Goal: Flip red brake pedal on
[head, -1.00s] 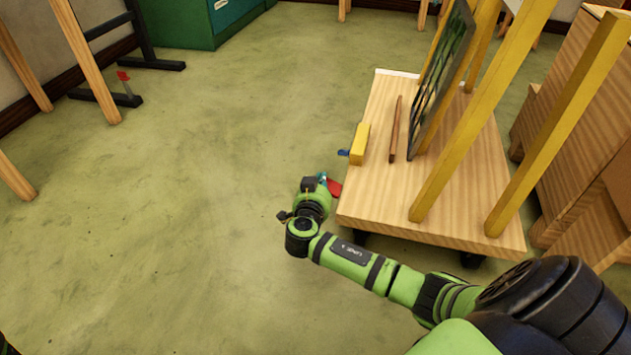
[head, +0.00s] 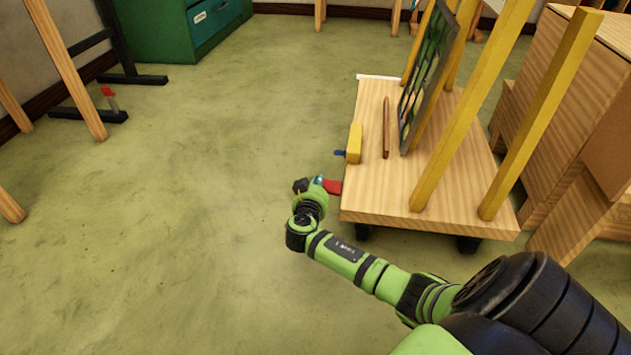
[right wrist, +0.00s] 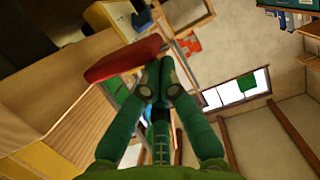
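The red brake pedal (head: 333,187) sticks out from the near left edge of the wooden cart (head: 430,215). My right gripper (head: 319,181) is low beside the cart, right at the pedal's outer end. In the right wrist view the pedal (right wrist: 122,60) is a red slab just left of and beyond the fingertips. The green fingers of my right gripper (right wrist: 158,78) are drawn together, with no object visible between them. Whether they touch the pedal is unclear. My left gripper is not in view.
The cart carries a leaded panel (head: 428,75) between yellow posts, a yellow block (head: 354,143) and a brown stick (head: 386,128). A wooden cabinet (head: 560,120) stands close on the right. The green floor (head: 190,190) to the left is open.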

